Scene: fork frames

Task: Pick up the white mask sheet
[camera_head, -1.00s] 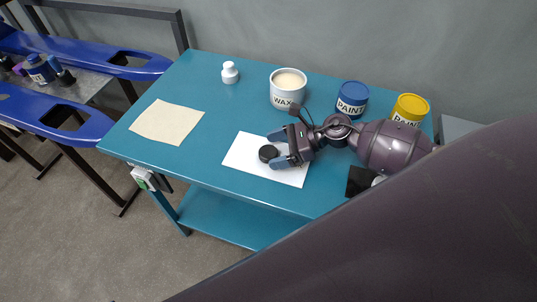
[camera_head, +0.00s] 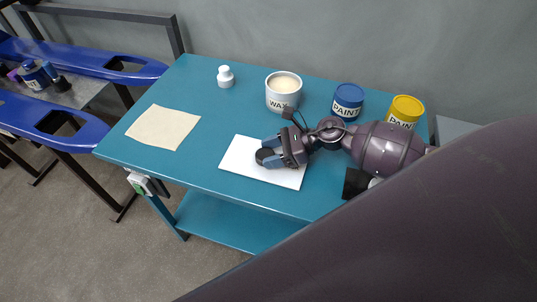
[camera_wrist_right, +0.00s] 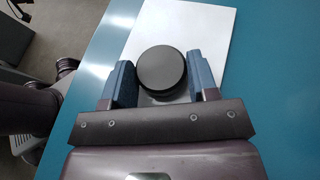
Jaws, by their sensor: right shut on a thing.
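The white mask sheet (camera_head: 238,157) lies flat on the teal table, and its far part also shows in the right wrist view (camera_wrist_right: 212,32). A round black knob or disc (camera_wrist_right: 162,72) stands on the sheet. My right gripper (camera_head: 267,156) is shut on this black knob, with one blue finger on each side of it in the right wrist view (camera_wrist_right: 160,82). The gripper hides part of the sheet's middle and most of the knob in the head view. I cannot tell whether the sheet is lifted at all. My left gripper is not in view.
On the teal table (camera_head: 215,125) a beige sheet (camera_head: 163,127) lies at the left. A small white bottle (camera_head: 225,77), a wax pot (camera_head: 283,97), a blue paint can (camera_head: 347,101) and a yellow paint can (camera_head: 405,109) stand along the back. Blue racks (camera_head: 85,58) stand left.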

